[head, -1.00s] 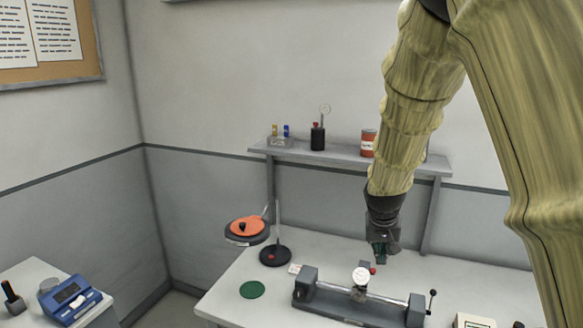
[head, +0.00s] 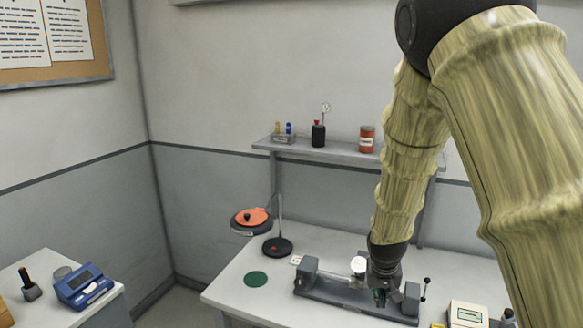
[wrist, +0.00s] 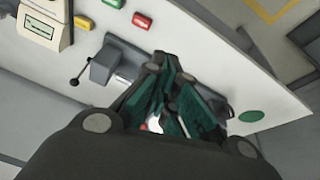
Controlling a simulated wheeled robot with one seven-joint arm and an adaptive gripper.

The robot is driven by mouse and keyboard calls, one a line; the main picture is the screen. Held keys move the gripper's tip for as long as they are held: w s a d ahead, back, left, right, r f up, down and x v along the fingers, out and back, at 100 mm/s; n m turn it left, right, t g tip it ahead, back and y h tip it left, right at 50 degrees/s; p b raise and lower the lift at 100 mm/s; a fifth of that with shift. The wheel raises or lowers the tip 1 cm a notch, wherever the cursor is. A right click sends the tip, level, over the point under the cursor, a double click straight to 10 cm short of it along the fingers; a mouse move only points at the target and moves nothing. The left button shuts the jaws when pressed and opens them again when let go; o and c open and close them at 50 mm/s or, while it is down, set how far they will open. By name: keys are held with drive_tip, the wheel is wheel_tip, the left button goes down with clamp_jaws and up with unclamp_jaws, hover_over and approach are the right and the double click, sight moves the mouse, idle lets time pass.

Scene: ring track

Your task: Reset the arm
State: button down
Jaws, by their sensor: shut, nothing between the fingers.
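My gripper (head: 380,297) hangs at the lower end of my arm, over the right half of the grey bench fixture (head: 334,296) on the white table. It points downward. In the wrist view my gripper (wrist: 172,100) has its dark green fingers drawn together with nothing held between them. The fixture has a round white dial (head: 358,265) on its rail, just left of my gripper, and a crank handle (head: 426,287) at its right end. My gripper hides part of the rail. I cannot tell whether it touches the fixture.
A lamp-like stand with an orange-topped disc (head: 251,219) and a green round pad (head: 255,279) are at the table's left. A shelf (head: 340,152) runs behind. A boxed meter (head: 467,314) sits at the right front. A blue device (head: 84,287) stands on a separate side table.

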drive_tip(key=s+f+n+g+y+b, duration=0.1)
drive_tip(key=s+f+g, duration=0.1)
drive_tip(key=s+f, duration=2.6)
drive_tip(key=s+a+f+g, duration=0.1)
drive_tip(key=s+f, duration=0.4)
drive_tip(key=s, duration=0.7)
drive_tip(key=shift+s+f+y+b, duration=0.3)
drive_tip(key=shift+s+f+b, duration=0.05)
drive_tip(key=shift+f+b, duration=0.05)
